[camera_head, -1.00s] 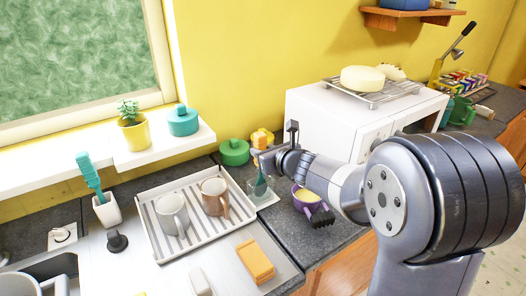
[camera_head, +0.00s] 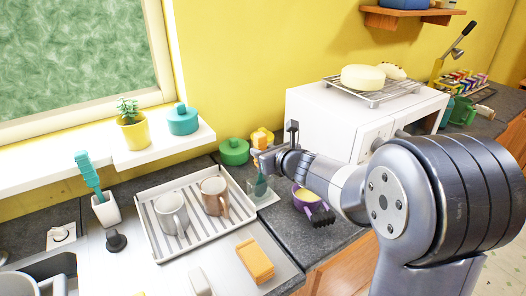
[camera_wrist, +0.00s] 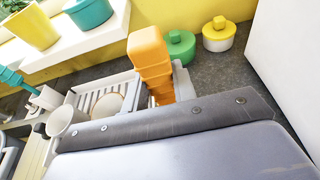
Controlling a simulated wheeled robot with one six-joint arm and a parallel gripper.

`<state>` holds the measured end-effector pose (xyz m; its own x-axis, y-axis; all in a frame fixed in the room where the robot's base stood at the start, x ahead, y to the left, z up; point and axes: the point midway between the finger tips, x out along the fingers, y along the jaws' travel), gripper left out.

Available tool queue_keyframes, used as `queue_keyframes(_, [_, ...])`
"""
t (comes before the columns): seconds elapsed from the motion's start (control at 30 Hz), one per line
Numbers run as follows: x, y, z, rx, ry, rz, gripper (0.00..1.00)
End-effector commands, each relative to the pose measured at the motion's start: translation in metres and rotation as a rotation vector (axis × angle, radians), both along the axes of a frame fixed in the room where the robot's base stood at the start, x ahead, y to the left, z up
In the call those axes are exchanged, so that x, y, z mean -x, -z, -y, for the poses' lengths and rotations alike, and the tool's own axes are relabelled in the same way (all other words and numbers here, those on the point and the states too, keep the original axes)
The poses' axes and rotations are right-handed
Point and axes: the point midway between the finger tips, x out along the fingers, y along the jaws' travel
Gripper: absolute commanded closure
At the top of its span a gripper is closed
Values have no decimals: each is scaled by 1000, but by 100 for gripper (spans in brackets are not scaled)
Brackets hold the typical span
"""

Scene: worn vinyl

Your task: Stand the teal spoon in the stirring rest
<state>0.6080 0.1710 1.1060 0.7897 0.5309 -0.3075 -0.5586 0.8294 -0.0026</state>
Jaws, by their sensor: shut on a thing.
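My gripper (camera_head: 265,160) is shut on the spoon and points away from me, above the counter right of the dish rack. The spoon's teal head (camera_head: 260,187) hangs below the jaws. An orange handle (camera_wrist: 151,62) stands up in the wrist view and appears to be its upper part. A pale see-through holder (camera_head: 268,197), which looks like the stirring rest, stands around or just behind the teal head. I cannot tell whether the head is inside it or touches its base.
A white dish rack (camera_head: 158,243) with two mugs is on the left. A purple cup (camera_head: 308,197) is close under my arm. A white oven (camera_head: 325,125) stands to the right.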

Motion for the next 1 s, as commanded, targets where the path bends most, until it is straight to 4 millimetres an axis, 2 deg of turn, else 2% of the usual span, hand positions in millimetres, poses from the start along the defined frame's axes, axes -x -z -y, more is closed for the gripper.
queue_keyframes(0.87, [0, 7, 0, -1, 0, 1, 100])
queue_keyframes(0.9, [0, 7, 0, -1, 0, 1, 73])
queue_keyframes(1.0, [0, 7, 0, -1, 0, 1, 64])
